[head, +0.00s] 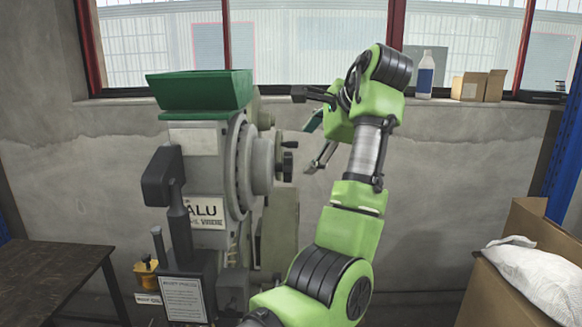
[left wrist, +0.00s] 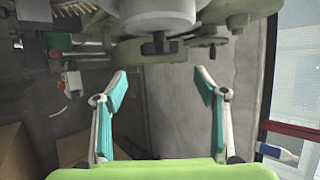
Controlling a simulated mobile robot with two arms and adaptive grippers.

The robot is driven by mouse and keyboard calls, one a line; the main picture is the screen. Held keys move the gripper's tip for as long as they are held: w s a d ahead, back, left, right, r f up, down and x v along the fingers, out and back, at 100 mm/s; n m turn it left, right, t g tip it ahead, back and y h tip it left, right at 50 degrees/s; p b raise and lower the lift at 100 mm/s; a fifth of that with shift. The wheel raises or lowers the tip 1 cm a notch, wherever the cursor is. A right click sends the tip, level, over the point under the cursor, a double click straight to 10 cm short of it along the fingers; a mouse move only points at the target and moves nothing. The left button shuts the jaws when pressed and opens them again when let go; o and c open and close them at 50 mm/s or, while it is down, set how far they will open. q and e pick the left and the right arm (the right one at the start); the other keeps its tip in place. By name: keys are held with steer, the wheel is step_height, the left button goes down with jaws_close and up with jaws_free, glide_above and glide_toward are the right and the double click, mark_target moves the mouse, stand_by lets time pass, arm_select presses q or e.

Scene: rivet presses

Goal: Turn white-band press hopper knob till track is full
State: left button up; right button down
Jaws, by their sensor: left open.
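The grey press (head: 207,180) stands at centre left in the head view, with a green hopper (head: 203,92) on top and a white plate reading ALU (head: 207,212) on its front. A round housing on its right side carries a dark knob (head: 287,160). My left gripper (head: 308,131) is open and empty, to the right of the knob and apart from it. In the left wrist view a dark T-shaped knob (left wrist: 158,45) lies ahead of and between the open, teal-padded fingers (left wrist: 160,75). The track and its filling cannot be made out. My right gripper is not in view.
A dark table (head: 55,275) stands at the left. Cardboard boxes (head: 515,260) and a white sack (head: 535,278) are at the right. A bottle (head: 425,75) and small boxes (head: 478,86) stand on the window sill. A concrete wall lies behind.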

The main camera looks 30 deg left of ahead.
mark_target(291, 168)
arm_select(q)
steer(key=p+x, duration=0.4)
steer(key=x, duration=0.7)
steer(key=shift+w+a, duration=0.1)
steer(key=shift+a, duration=0.1)
steer(key=shift+w+a+f+p, duration=0.25)
steer(key=shift+a+f+p, duration=0.15)
steer(key=shift+f, duration=0.1)
steer(key=c, duration=1.1)
